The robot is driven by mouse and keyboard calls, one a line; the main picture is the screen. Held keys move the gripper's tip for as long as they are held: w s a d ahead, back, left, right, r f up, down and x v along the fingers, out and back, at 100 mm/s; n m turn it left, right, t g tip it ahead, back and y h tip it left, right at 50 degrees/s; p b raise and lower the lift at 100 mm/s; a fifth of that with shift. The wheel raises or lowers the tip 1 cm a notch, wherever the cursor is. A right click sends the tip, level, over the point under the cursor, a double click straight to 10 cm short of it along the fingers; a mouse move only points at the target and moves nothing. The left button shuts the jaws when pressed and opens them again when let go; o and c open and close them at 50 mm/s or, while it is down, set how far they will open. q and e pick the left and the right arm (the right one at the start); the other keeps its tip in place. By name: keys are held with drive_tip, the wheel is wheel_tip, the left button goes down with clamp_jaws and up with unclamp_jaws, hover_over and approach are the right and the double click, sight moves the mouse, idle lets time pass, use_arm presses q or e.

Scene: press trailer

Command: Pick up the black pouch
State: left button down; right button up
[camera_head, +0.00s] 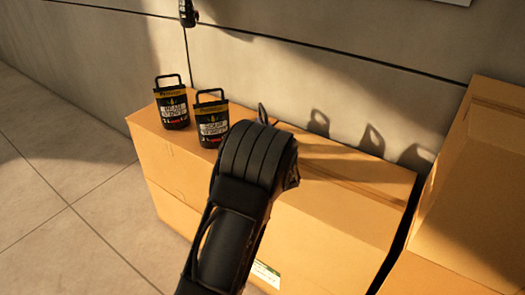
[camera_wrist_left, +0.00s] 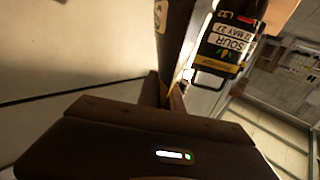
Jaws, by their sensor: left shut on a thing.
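Two black pouches with yellow bands, white labels and loop handles stand upright on a cardboard box in the head view: a left one (camera_head: 172,104) and a middle one (camera_head: 211,120). A dark loop (camera_head: 262,113), apparently a third pouch's handle, shows above my left arm; the arm hides what is below it. In the left wrist view my left gripper (camera_wrist_left: 168,92) is shut on a dark, narrow thing (camera_wrist_left: 178,40), apparently the third black pouch, mostly cut off by the frame. A labelled black pouch (camera_wrist_left: 228,45) stands just beside it. My right gripper is out of view.
The cardboard box (camera_head: 335,222) stands against a grey wall (camera_head: 300,70). A taller cardboard box (camera_head: 480,190) is close on the right. A small dark object (camera_head: 188,12) is on the wall. The tiled floor (camera_head: 70,190) at left is clear.

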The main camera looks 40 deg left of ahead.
sight(263, 108)
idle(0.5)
use_arm(q)
drive_tip(key=shift+r, duration=0.65)
wheel_tip(263, 108, up, 9)
drive_tip(key=shift+r+p, duration=0.1)
drive_tip(key=shift+p, duration=0.4)
idle(0.9)
